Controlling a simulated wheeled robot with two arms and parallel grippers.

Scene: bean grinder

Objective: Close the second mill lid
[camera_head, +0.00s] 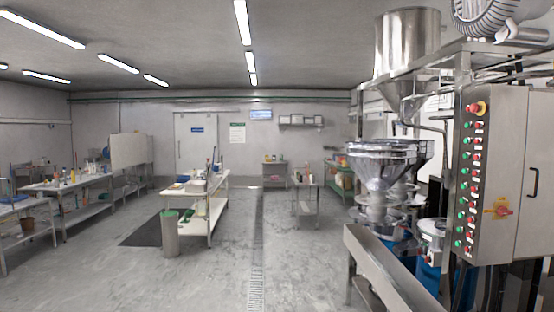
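A grinding machine with a wide metal funnel (388,170) stands at the right. The top of the funnel has a shiny metal rim, and I cannot tell whether a lid on it is open or closed. Lower round metal parts (376,215) sit beneath it, partly overlapping other machine parts. I cannot tell which part is the second mill or its lid. A large steel hopper (407,45) hangs above on the frame. Neither of my grippers is in view.
A control cabinet (500,175) with red and green buttons stands at the near right. A sloping metal chute (385,270) is in front of the machine. Tables (205,187) with items and a grey bin (170,235) stand left. The middle floor (225,265) is clear.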

